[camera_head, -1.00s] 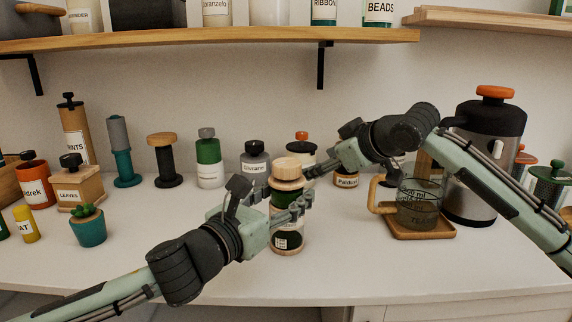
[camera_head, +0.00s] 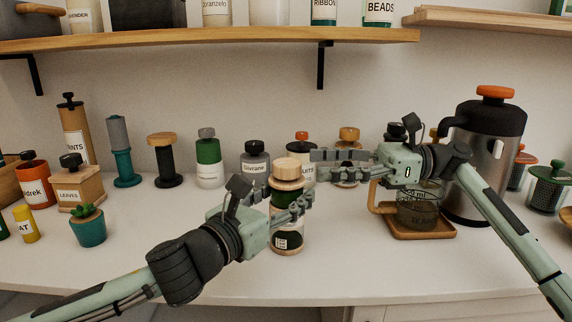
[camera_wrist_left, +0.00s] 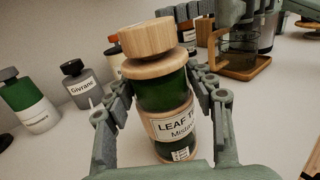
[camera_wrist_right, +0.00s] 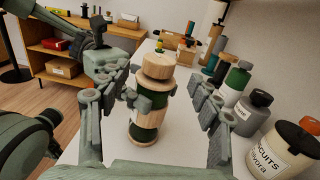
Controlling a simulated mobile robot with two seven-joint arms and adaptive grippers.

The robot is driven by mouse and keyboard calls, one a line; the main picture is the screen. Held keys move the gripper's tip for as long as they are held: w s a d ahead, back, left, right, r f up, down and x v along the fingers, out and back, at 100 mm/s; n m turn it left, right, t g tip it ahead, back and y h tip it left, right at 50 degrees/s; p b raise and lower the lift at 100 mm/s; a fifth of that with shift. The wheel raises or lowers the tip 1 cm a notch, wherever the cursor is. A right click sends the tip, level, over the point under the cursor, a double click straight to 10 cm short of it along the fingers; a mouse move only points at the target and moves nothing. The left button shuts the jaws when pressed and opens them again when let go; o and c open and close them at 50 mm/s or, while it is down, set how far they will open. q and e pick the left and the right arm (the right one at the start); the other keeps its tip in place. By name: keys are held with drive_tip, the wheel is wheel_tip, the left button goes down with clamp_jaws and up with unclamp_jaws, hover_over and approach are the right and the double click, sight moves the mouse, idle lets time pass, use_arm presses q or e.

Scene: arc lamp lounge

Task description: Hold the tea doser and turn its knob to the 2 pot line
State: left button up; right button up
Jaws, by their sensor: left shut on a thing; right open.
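The tea doser is a green cylinder with wooden bands (camera_head: 287,240), upright on the white counter. A pale wooden knob (camera_head: 287,168) is on its top. In the left wrist view its body (camera_wrist_left: 165,95) bears a label reading "LEAF T…", partly cut by the fingers. My left gripper (camera_head: 283,208) is shut around the upper body, below the knob. My right gripper (camera_head: 314,163) is open and empty, to the right of the knob and pointing at it. In the right wrist view the knob (camera_wrist_right: 158,66) lies between the open fingers, farther out, apart from them. I cannot read any pot line.
A glass pitcher (camera_head: 420,205) on a wooden tray (camera_head: 425,235) and a large steel urn (camera_head: 485,150) stand to the right. Several jars, including a grey Givrane jar (camera_head: 255,160), stand behind the doser. The counter front is clear.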

sight(286, 162)
drive_tip(key=a, duration=0.7)
drive_tip(key=shift+s+a, duration=0.1)
drive_tip(key=shift+s, duration=0.1)
drive_tip(key=c, duration=1.2)
